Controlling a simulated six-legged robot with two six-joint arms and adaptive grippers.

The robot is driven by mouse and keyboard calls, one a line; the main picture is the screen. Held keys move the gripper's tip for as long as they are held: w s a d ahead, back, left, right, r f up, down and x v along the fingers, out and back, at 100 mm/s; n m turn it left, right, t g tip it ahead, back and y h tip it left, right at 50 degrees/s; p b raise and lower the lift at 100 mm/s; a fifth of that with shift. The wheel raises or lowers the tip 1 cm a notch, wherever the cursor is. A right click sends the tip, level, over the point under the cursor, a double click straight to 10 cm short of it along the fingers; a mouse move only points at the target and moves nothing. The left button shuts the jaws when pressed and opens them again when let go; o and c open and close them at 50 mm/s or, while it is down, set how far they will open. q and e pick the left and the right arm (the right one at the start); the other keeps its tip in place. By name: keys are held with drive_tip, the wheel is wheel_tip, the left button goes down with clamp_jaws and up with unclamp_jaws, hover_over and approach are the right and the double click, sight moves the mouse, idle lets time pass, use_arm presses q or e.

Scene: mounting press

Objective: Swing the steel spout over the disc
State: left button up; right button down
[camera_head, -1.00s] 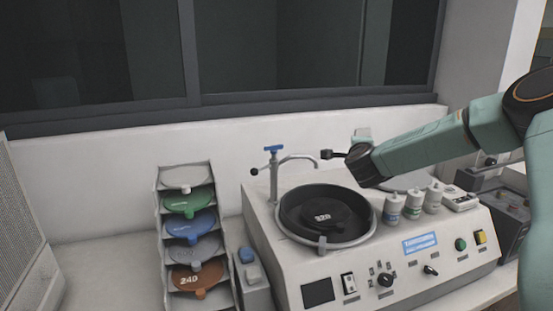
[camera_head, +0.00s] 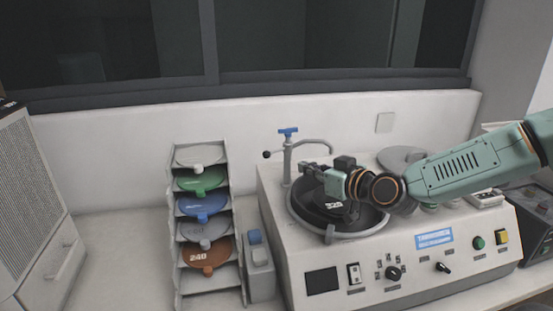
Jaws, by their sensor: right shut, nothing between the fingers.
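The steel spout (camera_head: 312,142) is a bent tube on an upright post with a blue tap handle on top, at the back left of the machine. Its free end reaches right, toward the back of the bowl. The dark disc (camera_head: 322,205) marked 320 lies in the round black bowl, partly hidden by my right gripper. My right gripper (camera_head: 304,167) is shut and empty, in front of and below the spout tube, over the back of the bowl. I cannot tell whether it touches the spout. My left gripper is not in view.
A rack (camera_head: 177,265) of coloured discs stands left of the machine (camera_head: 335,258). Knobs and buttons line the machine's front. A second grey disc (camera_head: 402,157) is behind my right arm. The wall is close behind.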

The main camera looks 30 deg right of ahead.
drive_tip(key=w+b, duration=0.1)
drive_tip(key=b, duration=0.2)
approach(268, 155)
drive_tip(key=p+x, duration=0.1)
drive_tip(key=x, duration=0.5)
drive_tip(key=shift+w+d+f, duration=0.15)
drive_tip(key=shift+w+d, duration=0.05)
drive_tip(key=shift+w, duration=0.2)
drive_tip(key=shift+a, duration=0.25)
drive_tip(key=shift+w+f+m+h+b, duration=0.1)
drive_tip(key=shift+w+m+h+b, duration=0.1)
drive_tip(key=shift+m+h+b, duration=0.15)
drive_tip(key=shift+a+h, duration=0.2)
drive_tip(key=shift+h, duration=0.05)
